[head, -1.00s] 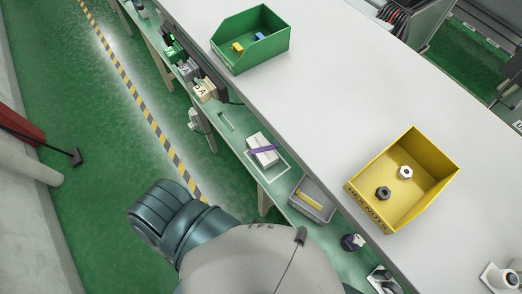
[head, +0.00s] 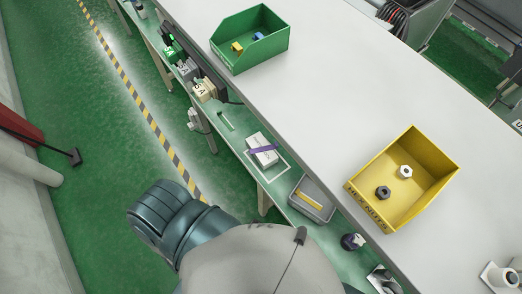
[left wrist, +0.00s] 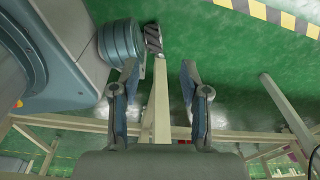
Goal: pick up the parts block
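A green open bin (head: 258,50) stands on the white table top at the upper middle of the head view. In it lie a small yellow block (head: 238,47) and a small blue block (head: 259,36); I cannot tell whether either is the parts block. A yellow bin (head: 428,195) at the right holds a dark hex nut (head: 383,193) and a light hex nut (head: 405,172). My left gripper (left wrist: 160,72) is open and empty in the left wrist view, with green floor and a pale table leg beyond it. My right gripper is not in view.
The white table top (head: 340,100) is clear between the two bins. A lower green shelf along its left edge carries a white box (head: 263,150), a grey tray (head: 311,200) and small devices. A white spool (head: 501,278) stands at the lower right.

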